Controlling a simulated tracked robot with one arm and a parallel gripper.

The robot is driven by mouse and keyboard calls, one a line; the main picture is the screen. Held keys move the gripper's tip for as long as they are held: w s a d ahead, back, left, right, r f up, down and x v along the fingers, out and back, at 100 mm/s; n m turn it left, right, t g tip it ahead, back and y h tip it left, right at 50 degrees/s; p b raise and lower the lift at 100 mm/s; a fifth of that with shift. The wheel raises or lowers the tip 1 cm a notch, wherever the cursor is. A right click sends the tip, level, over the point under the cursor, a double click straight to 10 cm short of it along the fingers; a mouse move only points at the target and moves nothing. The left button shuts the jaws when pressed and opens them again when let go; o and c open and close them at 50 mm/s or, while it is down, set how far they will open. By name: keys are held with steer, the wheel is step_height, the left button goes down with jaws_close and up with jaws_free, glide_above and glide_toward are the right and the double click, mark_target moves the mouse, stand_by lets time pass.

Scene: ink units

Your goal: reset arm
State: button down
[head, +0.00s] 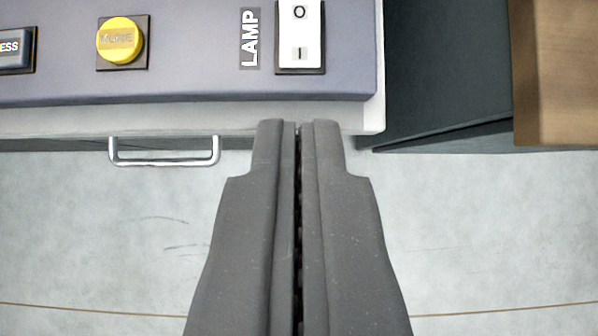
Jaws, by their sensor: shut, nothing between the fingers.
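My gripper (297,124) is in the lower middle of the head view, pointing up the picture. Its two dark grey fingers lie side by side with only a thin line between them, shut and empty. The fingertips overlap the pale front edge of a console (200,84) in the picture. I cannot tell how far above or in front of it they are.
The console bears a white rocker switch (300,36) labelled LAMP, a yellow button (120,40) and a partly cut-off blue button (12,48). A metal handle (164,162) sits below its front edge. A dark block (440,70) and a wooden piece (555,75) stand right. Pale floor (100,240) lies clear.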

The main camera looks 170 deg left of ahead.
steer(key=shift+s+a+r, duration=0.15)
steer(key=shift+s+r, duration=0.15)
steer(key=shift+s, duration=0.2)
steer(key=s+a+r+n+t, duration=0.15)
steer(key=a+r, duration=0.35)
steer(key=r, duration=0.7)
steer(key=s+a+r+t, duration=0.1)
steer(key=a+r+t, duration=0.3)
steer(key=r, duration=0.7)
steer(key=s+a+r+n+t+y, duration=0.1)
steer(key=s+a+r, duration=0.3)
steer(key=r, duration=0.4)
steer(key=s+a+r+t+y, duration=0.1)
steer(key=s+a+r, duration=0.2)
steer(key=s+r, duration=0.3)
step_height(320, 180, up, 3)
steer(key=shift+s+a+r+n, duration=0.2)
steer(key=shift+a+n, duration=0.15)
steer(key=shift+t, duration=0.25)
